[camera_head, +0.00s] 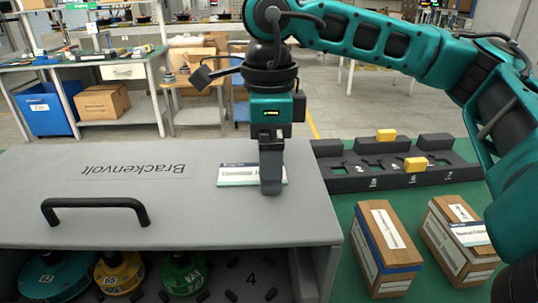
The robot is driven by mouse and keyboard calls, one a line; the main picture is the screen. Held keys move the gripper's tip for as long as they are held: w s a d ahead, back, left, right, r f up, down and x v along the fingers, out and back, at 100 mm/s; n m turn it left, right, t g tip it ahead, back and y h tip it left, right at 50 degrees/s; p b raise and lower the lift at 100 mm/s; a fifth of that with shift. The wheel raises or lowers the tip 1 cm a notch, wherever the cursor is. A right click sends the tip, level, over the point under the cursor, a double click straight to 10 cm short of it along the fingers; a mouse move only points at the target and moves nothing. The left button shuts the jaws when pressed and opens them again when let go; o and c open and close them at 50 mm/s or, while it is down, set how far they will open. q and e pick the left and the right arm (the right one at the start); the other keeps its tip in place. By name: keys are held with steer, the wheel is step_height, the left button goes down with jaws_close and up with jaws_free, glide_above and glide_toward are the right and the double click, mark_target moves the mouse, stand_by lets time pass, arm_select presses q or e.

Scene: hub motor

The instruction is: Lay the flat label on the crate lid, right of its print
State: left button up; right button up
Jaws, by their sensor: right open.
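The crate lid (120,220) is grey, with the print "Brackenvolt" (152,173) reading upside down and a black handle (95,203) near its front. The label (236,177) is a small white piece with a dark top strip and a teal lower edge. It appears to lie flat on the lid, right of the print and apart from it. My right gripper (270,187) points down over the label's right half, with its fingers open, and hides part of it. Whether a finger touches the label I cannot tell. My left gripper is out of view.
Under the lid, teal, yellow (120,272) and green (183,272) hub motors sit in the crate's open front. A black slotted rack (345,183) with yellow blocks stands right of the crate. Two cardboard boxes (384,245) (461,240) stand on the green mat.

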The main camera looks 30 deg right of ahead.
step_height(320, 180, up, 12)
steer(key=p, duration=0.2)
steer(key=shift+r, duration=0.2)
steer(key=shift+f, duration=0.1)
stand_by(0.6)
